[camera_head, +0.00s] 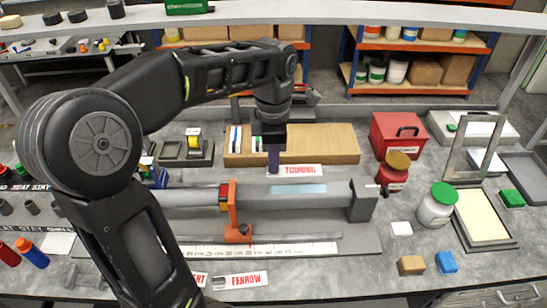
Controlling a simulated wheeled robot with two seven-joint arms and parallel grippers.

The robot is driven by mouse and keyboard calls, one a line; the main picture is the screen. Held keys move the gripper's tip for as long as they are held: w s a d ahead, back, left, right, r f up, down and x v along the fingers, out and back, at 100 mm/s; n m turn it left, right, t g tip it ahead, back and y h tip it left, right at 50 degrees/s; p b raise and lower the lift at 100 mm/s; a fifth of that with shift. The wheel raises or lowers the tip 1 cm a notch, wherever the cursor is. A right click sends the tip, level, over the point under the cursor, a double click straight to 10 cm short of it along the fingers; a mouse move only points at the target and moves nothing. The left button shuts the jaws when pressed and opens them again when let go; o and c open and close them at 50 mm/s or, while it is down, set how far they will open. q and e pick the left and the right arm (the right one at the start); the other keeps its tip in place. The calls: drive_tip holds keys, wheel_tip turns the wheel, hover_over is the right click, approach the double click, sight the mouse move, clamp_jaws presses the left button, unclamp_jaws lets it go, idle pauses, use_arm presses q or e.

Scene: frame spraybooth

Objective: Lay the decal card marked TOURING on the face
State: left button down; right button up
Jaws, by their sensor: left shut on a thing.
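The TOURING decal card (300,170), white with red lettering, is just behind and above the grey tube (265,194) as seen in the camera_head view. My left gripper (273,168) points down at the card's left end and is shut on it; the fingers hide that end. A pale blue patch (298,189) on the tube, likely the face, lies just below the card in the picture. I cannot tell how big the gap between them is. My right gripper is not in view.
The tube rests in a fixture with an orange clamp (233,215) and a dark end block (362,202). A FENROW card (243,281) lies at the front. A red box (397,135) and jars, including a green-lidded one (436,206), stand to the right.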

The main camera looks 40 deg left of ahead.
use_arm(q)
drive_tip(key=shift+f+b, duration=1.8)
drive_tip(key=shift+f, duration=0.85)
drive_tip(key=shift+f+b, duration=0.55)
drive_tip(key=shift+f, duration=0.15)
drive_tip(key=c, duration=1.5)
unclamp_jaws()
drive_tip(key=shift+o, duration=0.7)
drive_tip(key=o, duration=0.4)
